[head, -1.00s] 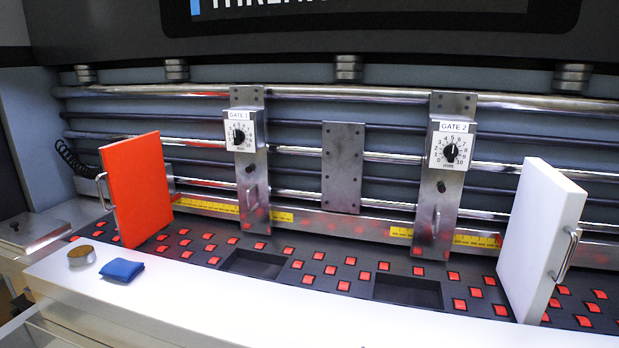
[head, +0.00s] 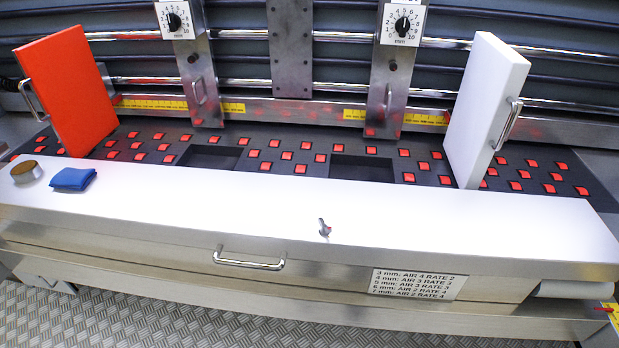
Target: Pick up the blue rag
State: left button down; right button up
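The blue rag (head: 73,178) lies folded on the left part of the white shelf (head: 300,213) in the head view. Nothing covers the rag. Neither of my grippers shows in the head view.
A red panel (head: 67,90) with a handle stands behind the rag, and a white panel (head: 484,108) stands at the right. A small metal knob or lever (head: 324,228) is on the shelf's front edge. A drawer handle (head: 248,261) sticks out below. The shelf's middle is clear.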

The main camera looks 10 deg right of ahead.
aim_at(68, 178)
jog(key=u, duration=1.45)
